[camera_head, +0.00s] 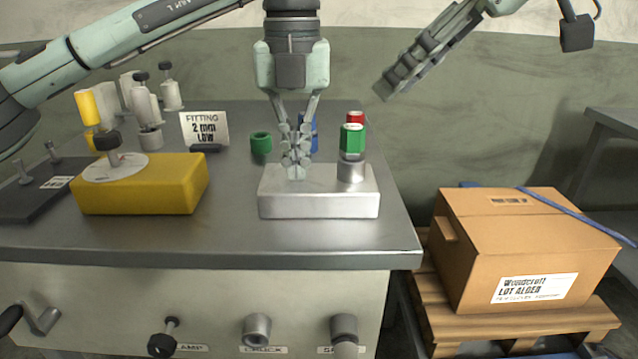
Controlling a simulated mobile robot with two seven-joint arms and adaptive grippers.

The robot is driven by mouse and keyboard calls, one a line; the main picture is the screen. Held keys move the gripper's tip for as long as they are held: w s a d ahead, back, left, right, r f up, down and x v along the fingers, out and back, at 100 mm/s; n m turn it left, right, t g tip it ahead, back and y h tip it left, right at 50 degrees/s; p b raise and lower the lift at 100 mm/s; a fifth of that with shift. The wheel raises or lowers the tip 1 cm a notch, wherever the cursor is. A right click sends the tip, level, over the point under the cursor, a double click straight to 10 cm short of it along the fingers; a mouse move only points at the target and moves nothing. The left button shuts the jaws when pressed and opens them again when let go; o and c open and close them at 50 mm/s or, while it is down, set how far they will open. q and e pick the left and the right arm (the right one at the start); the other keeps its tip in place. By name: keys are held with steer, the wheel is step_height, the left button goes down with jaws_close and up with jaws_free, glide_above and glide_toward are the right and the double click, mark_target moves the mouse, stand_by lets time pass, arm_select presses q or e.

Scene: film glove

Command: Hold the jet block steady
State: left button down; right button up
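The jet block is most likely the silver metal block (318,206) near the front right of the bench. A round metal fitting with a green hex piece (352,139) stands upright on its right end. My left gripper (296,168) points straight down over the block's left half. Its fingers are together, with the tips at or just above the block's top; I cannot tell if they touch. Nothing shows between them. My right gripper (388,88) hangs in the air at the upper right, away from the block. Its fingers overlap in this view.
A yellow block (140,190) with a round white plate stands at left. A cardboard box (520,245) sits on a pallet at right.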

mark_target(357, 127)
steer(key=shift+o, duration=0.3)
steer(key=shift+s, duration=0.1)
stand_by(1.2)
steer(key=shift+o, duration=1.7)
steer(key=shift+w+r+n, duration=0.15)
steer(key=shift+w+n, duration=0.15)
steer(key=w+a+f+n+g, duration=0.1)
steer(key=f, duration=0.2)
steer(key=w+a+f+n+g+h, duration=0.1)
steer(key=a+f+n, duration=0.1)
steer(key=f, duration=0.1)
steer(key=w+a+f+n+g+h, duration=0.1)
steer(key=a+f, duration=0.1)
steer(key=f, duration=0.1)
steer(key=shift+w+f+n+g, duration=0.1)
steer(key=shift+w+n+g, duration=0.05)
steer(key=shift+n+g, duration=0.2)
steer(key=shift+c, duration=0.6)
jaws_close()
